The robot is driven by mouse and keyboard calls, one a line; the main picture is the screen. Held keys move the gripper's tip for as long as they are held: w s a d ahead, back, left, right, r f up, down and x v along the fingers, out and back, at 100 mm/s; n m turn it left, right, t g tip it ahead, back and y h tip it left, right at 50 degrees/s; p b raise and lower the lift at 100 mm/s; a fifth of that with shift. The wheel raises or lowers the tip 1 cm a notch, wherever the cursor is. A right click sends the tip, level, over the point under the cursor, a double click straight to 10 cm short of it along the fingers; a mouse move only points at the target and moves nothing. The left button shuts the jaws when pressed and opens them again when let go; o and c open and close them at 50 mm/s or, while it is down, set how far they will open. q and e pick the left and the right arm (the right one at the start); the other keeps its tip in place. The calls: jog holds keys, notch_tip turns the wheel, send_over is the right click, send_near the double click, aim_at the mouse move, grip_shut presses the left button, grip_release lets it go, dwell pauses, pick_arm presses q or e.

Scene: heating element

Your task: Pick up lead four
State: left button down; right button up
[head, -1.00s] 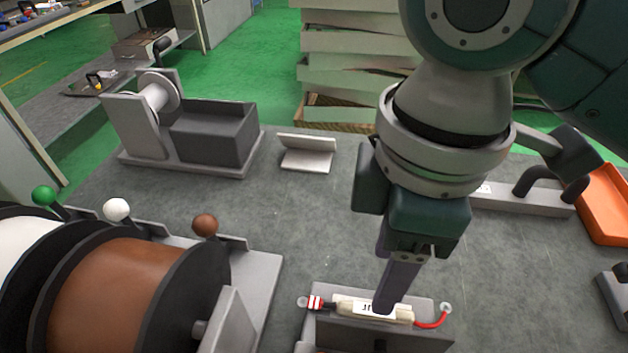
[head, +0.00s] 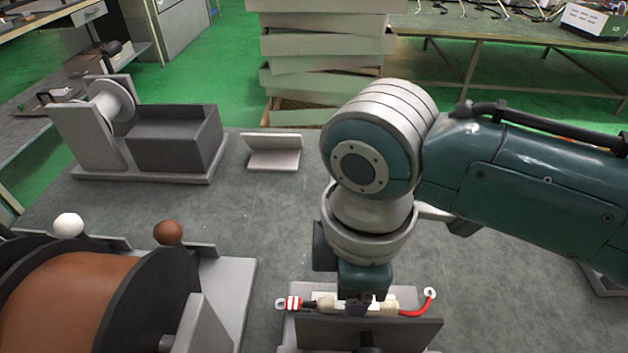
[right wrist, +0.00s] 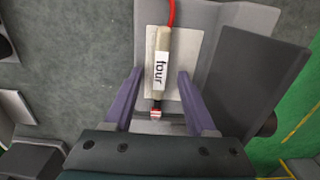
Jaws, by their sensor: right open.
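Lead four (head: 388,306) is a cream body with a red wire and ring terminal at its right end and a red-and-white striped end at its left. It lies on a grey stand (head: 378,334) with a dark upright plate at the front of the table. In the right wrist view the label on the lead (right wrist: 160,70) reads "four". My right gripper (head: 360,306) is down over the lead's middle in the head view. Its two purple fingers (right wrist: 154,92) are apart, one on each side of the lead, with gaps. My left gripper is not in view.
A large brown spool (head: 70,300) on a grey frame stands at the left front. A grey fixture with a white reel (head: 110,100) and dark box is at the back left. A small grey angled holder (head: 273,152) stands at the back. The middle of the table is clear.

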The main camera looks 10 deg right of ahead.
grip_shut()
dwell(0.4)
